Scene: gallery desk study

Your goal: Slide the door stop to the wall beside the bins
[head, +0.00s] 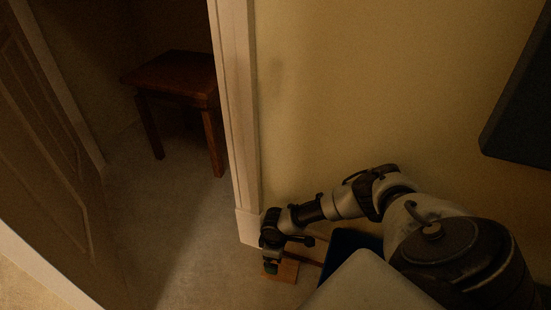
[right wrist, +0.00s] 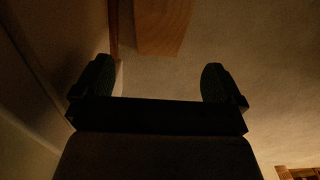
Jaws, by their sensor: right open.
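The door stop appears to be a small orange-brown wooden block (head: 287,271) on the pale carpet, near the foot of the white door frame. In the right wrist view a wooden block (right wrist: 160,25) lies just beyond the fingertips, roughly between them but apart from them. My right gripper (head: 270,262) points down at the block and partly covers it in the head view. In the right wrist view my right gripper (right wrist: 158,78) is open and empty. My left gripper is not in view. A dark blue shape (head: 345,243) behind my arm may be a bin; it is mostly hidden.
A brown panelled door (head: 50,150) stands at the left. A white door frame (head: 236,120) rises close to my right gripper. A dark wooden stool (head: 180,80) stands beyond the doorway. The carpet in the doorway (head: 175,225) is clear. A dark panel (head: 522,110) hangs at upper right.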

